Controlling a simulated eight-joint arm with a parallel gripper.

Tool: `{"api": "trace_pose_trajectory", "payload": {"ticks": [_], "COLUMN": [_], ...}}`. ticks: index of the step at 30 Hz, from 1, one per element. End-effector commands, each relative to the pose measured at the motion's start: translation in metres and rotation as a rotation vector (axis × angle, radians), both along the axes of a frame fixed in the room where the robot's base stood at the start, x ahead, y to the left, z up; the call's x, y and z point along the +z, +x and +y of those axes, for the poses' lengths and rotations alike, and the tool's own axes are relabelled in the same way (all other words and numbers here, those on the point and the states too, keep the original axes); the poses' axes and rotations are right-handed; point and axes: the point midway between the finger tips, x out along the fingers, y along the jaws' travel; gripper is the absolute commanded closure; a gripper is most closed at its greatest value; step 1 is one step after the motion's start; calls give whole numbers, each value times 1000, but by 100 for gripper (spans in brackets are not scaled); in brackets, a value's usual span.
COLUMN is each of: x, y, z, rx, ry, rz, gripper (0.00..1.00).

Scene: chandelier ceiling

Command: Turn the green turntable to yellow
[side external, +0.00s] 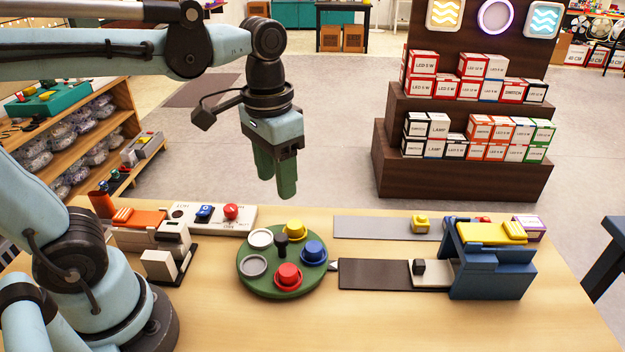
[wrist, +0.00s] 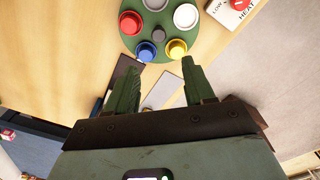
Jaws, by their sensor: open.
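The green turntable (side external: 265,284) lies on the wooden table in the side view, with a dark centre knob (side external: 281,246). It carries a yellow piece (side external: 294,229) at the back, a blue one (side external: 313,250) at the right, a red one (side external: 288,274) at the front, and white and grey round spots at the left. A small pale pointer (side external: 333,266) sits at its right edge, closest to the blue piece. My gripper (side external: 279,193) hangs above and behind the turntable, not touching it. In the wrist view its fingers (wrist: 163,62) are apart and empty; the yellow piece (wrist: 176,49) shows beyond them.
A panel with a blue and a red button (side external: 231,212) stands behind left. An orange-topped device (side external: 140,217) is at the left. Grey and dark tracks with sliding blocks and a blue stand with a yellow top (side external: 490,232) are at the right. The front of the table is clear.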

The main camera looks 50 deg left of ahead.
Motion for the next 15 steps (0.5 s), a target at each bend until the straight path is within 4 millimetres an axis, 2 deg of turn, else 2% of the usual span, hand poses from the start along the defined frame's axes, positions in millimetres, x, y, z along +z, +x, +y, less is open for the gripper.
{"api": "trace_pose_trajectory", "payload": {"ticks": [5,15], "x": [-3,-45], "y": [-1,0], "z": [-2,-2], "rx": [-4,-4], "ry": [3,3], "rz": [30,27], "gripper": [47,47]}}
